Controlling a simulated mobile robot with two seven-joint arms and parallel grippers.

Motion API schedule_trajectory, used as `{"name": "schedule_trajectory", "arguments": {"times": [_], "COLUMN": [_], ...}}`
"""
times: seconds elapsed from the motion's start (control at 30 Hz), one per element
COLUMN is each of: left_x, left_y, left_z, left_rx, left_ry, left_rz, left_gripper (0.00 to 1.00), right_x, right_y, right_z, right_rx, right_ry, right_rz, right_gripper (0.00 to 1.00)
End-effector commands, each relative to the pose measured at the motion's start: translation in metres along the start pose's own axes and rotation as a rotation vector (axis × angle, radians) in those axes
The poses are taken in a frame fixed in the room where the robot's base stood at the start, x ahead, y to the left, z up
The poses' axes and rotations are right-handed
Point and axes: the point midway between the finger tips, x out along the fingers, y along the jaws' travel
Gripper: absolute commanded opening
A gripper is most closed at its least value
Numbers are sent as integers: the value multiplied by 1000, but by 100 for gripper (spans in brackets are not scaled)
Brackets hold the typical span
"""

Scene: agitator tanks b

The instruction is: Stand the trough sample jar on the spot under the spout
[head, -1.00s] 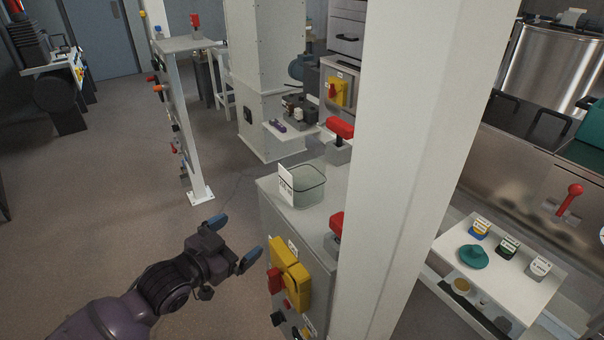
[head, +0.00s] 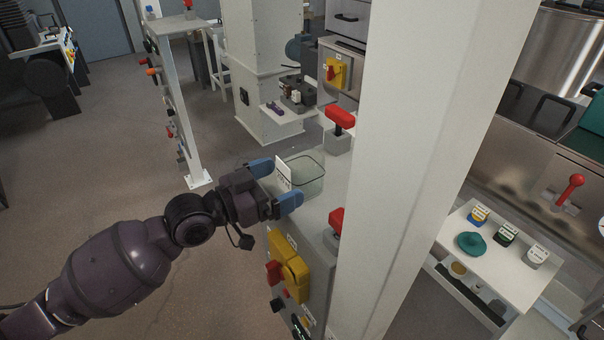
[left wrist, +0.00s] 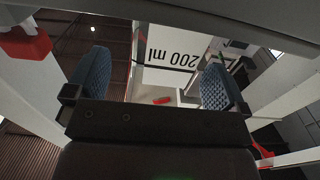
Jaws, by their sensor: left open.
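A clear, square-sided glass jar (head: 309,174) with a white label stands upright on the grey cabinet top. I take it for the sample jar, but cannot read that name on it. My left gripper (head: 277,186) is open at the jar's near left side, its blue fingertips on either side of the label. In the left wrist view the open fingers (left wrist: 155,82) frame the white label (left wrist: 172,62), which reads "200 ml" upside down. I cannot tell whether the fingers touch the jar. I cannot make out a spout or the spot under it. My right gripper is not in view.
A wide pale column (head: 425,130) stands right of the cabinet (head: 325,205) and hides part of it. Red-handled valves (head: 340,120) stand on the cabinet beside the jar.

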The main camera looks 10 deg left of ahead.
Motion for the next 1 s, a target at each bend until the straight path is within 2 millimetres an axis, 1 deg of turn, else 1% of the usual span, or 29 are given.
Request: {"name": "schedule_trajectory", "arguments": {"times": [0.23,0.43,0.6,0.87,1.0], "left_x": [16,43,57,58,58], "left_y": [-1,-4,-4,-4,-4], "left_z": [-2,-3,-1,0,0], "left_rx": [-1,-1,-1,0,0], "left_ry": [1,1,-1,-1,-1], "left_rz": [0,1,0,0,0], "left_gripper": [100,100,100,100,79], "right_x": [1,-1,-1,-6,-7], "right_y": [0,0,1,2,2], "right_z": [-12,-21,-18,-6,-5], "right_rx": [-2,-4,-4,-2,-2], "right_ry": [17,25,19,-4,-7], "right_rz": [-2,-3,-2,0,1], "right_gripper": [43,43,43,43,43]}}
